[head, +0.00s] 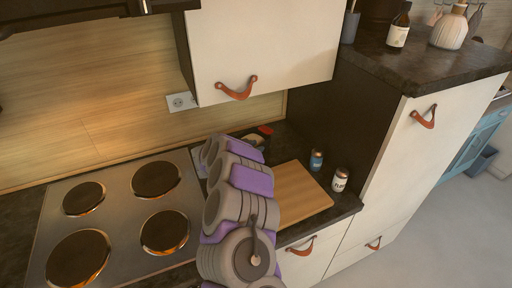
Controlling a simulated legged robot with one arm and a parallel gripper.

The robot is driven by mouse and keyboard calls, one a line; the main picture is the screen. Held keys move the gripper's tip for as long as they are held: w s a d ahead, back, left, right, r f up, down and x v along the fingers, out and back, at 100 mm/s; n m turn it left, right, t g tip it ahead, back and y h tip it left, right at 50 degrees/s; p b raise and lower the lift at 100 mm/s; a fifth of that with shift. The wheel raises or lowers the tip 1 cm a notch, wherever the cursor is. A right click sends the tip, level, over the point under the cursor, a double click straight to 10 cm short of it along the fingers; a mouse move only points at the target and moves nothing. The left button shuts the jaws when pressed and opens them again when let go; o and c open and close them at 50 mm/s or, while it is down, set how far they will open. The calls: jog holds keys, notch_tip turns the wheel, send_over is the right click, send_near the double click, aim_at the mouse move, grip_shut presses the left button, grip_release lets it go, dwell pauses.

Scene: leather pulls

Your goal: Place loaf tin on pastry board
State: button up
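The pastry board (302,196), a plain light wooden board, lies flat on the dark counter right of the hob. My grey and purple arm crosses the middle of the view and covers the board's left part. My gripper cannot be made out; the far end of the arm hides that area. I cannot identify a loaf tin. Behind the arm, near the wall, a partly hidden item with a dark and red part (264,131) sits on the counter, too small to name.
Two small jars, one blue (316,159) and one white-labelled (340,179), stand right of the board beside the tall cabinet (440,140). The four-plate hob (124,213) is at left. A wall cupboard (270,40) with a leather pull hangs above the counter.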

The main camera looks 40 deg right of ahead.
jog(key=p+v, duration=0.2)
jog(key=v, duration=0.9)
jog(key=shift+o, duration=0.3)
jog(key=shift+a+r, duration=0.1)
jog(key=o, duration=1.2)
jog(key=p+v, duration=0.3)
jog(key=v, duration=1.4)
jog(key=shift+a, duration=0.25)
